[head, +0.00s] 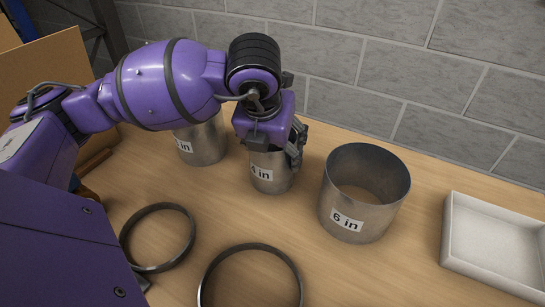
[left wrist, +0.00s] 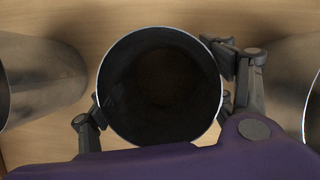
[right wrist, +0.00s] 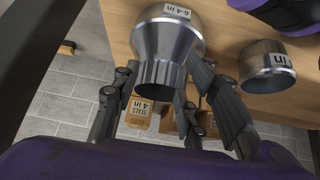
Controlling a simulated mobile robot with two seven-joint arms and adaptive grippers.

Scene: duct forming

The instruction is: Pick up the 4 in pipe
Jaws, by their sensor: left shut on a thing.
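The 4 in pipe (head: 270,175) is a short grey metal cylinder with a white label, upright between two other pipes. My left gripper (head: 275,140) is over its top, with fingers shut against its sides. In the left wrist view the open mouth of the pipe (left wrist: 160,90) lies between the fingers, on both sides of the rim. Whether its base touches the table cannot be told. My right gripper (right wrist: 155,95) shows only in the right wrist view, its fingers apart and empty, with a metal 6-4 in reducer (right wrist: 167,42) beyond them.
The 6 in pipe (head: 362,195) stands close on the right, and another labelled pipe (head: 203,145) close on the left. Two dark rings (head: 158,268) lie on the wooden table (head: 320,270) in front. A white tray (head: 490,240) is at right. A cardboard seals box (right wrist: 137,112) shows in the right wrist view.

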